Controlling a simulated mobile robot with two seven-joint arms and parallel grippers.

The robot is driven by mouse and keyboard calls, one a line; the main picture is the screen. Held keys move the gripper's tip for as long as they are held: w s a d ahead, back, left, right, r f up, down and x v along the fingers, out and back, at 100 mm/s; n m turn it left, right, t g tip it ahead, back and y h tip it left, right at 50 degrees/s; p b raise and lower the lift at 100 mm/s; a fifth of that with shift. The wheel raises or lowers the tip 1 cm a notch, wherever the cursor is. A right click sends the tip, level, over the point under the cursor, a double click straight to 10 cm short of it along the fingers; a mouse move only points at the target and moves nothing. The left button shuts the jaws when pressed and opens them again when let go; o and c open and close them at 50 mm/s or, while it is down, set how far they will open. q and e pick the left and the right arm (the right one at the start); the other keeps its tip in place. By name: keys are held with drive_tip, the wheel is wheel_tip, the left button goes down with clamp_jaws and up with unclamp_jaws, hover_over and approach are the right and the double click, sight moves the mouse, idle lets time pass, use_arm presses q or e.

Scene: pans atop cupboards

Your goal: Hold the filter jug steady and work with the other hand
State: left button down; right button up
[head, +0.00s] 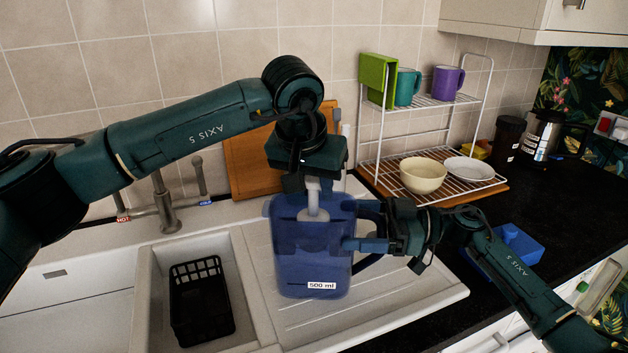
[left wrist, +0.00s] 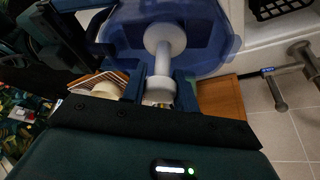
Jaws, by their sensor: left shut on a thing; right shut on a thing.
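The filter jug (head: 312,262), translucent blue with a "500 ml" label, stands upright on the drainer of the sink. My left gripper (head: 312,184) points down above the jug and is shut on a pale piece with a rounded end (head: 313,203), perhaps the filter cartridge. The piece's lower end is inside the jug's opening. The left wrist view shows this pale piece (left wrist: 163,62) between the fingers, with the jug (left wrist: 205,35) beyond. My right gripper (head: 368,244) is shut on the jug at its handle side; the exact contact is partly hidden.
A black basket (head: 200,300) is in the sink bowl at left. A wire rack (head: 455,180) with bowls and mugs stands behind at right. A wooden board (head: 250,165) leans on the wall, near the tap (head: 165,205). A blue object (head: 520,243) lies on the dark counter.

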use_arm(q)
drive_tip(key=shift+f, duration=0.95)
drive_tip(key=c, duration=1)
unclamp_jaws()
drive_tip(key=v, duration=1.2)
drive_tip(key=shift+w, duration=0.1)
use_arm(e)
drive_tip(key=o, duration=0.5)
drive_tip(key=shift+o, duration=0.4)
